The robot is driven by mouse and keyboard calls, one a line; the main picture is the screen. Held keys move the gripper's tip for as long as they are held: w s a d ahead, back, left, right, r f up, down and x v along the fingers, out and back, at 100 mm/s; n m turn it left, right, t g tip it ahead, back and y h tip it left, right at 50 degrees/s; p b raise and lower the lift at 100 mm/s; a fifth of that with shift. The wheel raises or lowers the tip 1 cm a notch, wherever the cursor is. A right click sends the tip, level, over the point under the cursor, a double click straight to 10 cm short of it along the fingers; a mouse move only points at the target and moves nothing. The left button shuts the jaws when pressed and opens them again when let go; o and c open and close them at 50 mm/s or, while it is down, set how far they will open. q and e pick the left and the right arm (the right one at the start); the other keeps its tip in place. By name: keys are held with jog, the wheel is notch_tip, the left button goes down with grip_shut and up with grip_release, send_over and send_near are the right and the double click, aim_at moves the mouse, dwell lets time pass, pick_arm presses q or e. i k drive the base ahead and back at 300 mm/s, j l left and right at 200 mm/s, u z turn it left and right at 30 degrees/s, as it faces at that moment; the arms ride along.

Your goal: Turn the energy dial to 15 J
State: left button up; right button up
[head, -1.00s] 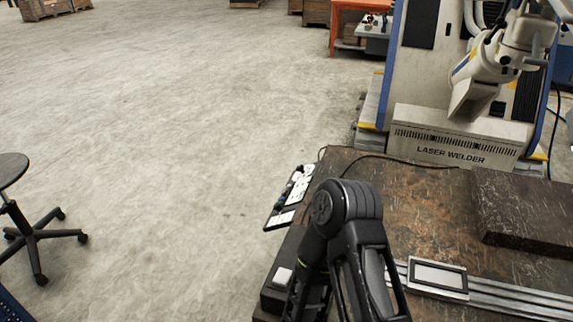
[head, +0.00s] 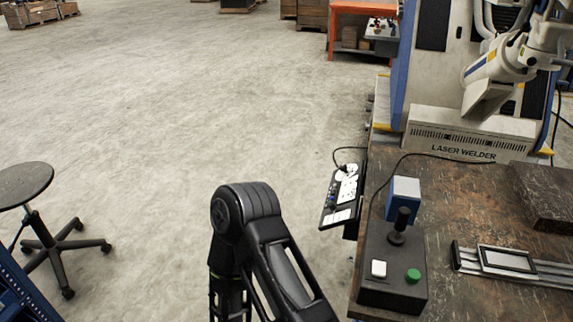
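No dial marked in joules can be made out. A small black control panel (head: 341,196) with white labels and small knobs hangs at the left edge of the workbench; its markings are too small to read. A dark control box (head: 392,292) on the bench has a black joystick (head: 399,226), a white button (head: 379,268) and a green button (head: 413,276). A black arm of mine stands bent at the bottom middle, left of the bench and apart from the panel and box. Neither gripper's fingers show.
The workbench (head: 455,215) carries a blue and white box (head: 403,191), a metal rail with a framed plate (head: 507,260) and a dark block (head: 545,195). The laser welder (head: 450,134) stands behind. A stool (head: 27,183) is at left. Open floor lies between.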

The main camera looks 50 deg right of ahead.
aim_at(343, 167)
jog(key=i+j+z, duration=0.35)
jog(key=i+j, duration=0.3)
jog(key=i, duration=0.15)
jog(key=i+l+z, duration=0.1)
jog(key=z, duration=0.35)
jog(key=i+z, duration=0.3)
jog(key=z, duration=0.15)
jog(key=i+j+z, duration=0.15)
jog(key=z, duration=0.25)
jog(key=i+j+z, duration=0.15)
jog(key=z, duration=0.3)
jog(key=i+j+z, duration=0.1)
jog(key=i+z, duration=0.2)
jog(key=z, duration=0.15)
jog(key=i+j+z, duration=0.2)
jog(key=z, duration=0.25)
jog(key=i+j+z, duration=0.25)
jog(key=z, duration=0.2)
jog(key=i+j+z, duration=0.15)
jog(key=j+z, duration=0.3)
jog(key=i+j+z, duration=0.1)
jog(key=j+z, duration=0.35)
